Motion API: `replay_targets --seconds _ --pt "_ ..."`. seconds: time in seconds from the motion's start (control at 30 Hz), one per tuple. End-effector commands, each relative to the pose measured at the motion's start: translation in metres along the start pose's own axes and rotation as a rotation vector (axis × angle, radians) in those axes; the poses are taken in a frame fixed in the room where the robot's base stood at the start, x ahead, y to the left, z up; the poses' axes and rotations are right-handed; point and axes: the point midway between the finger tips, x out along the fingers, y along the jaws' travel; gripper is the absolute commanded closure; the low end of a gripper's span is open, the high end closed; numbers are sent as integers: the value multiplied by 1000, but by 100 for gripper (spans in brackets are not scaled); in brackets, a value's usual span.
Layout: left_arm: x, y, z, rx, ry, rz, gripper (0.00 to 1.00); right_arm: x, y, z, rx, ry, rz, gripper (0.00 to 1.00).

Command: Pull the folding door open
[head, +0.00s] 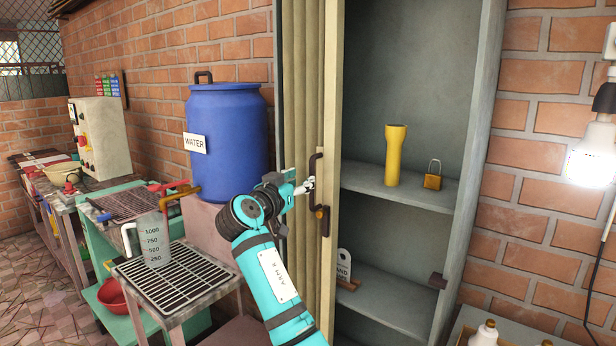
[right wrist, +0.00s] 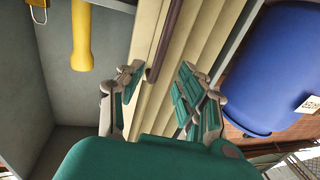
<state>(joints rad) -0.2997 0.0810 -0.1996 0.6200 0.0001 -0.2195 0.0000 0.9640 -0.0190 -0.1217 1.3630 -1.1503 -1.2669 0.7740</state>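The cream folding door (head: 301,90) is gathered in pleats at the left of the grey cabinet, whose right part stands open. Its dark upright handle (head: 314,180) is on the door's leading edge, with a brass latch below it. My right gripper (head: 308,186) is at the handle, just left of it in the head view. In the right wrist view its two fingers (right wrist: 158,72) are spread, with the handle (right wrist: 165,40) running down between them and the door's pleats (right wrist: 190,45) behind. I cannot tell whether a finger touches the handle. My left gripper is not in view.
A blue water barrel (head: 228,130) stands left of the door, close to my right arm. A measuring jug (head: 152,241) sits on a rack. A lit bulb (head: 592,155) hangs right.

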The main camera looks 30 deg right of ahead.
Motion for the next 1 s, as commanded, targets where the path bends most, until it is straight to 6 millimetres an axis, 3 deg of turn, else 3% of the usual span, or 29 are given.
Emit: replay_targets --seconds 0.1,0.33,0.87,1.0 --pt "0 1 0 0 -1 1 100 -25 -1 1 2 -2 -3 64" --pt "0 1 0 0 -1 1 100 -51 0 1 0 -1 -1 64" --pt "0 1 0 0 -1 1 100 -55 0 1 0 -1 0 64" --pt "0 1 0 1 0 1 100 -52 -6 16 -33 -15 -18 64"
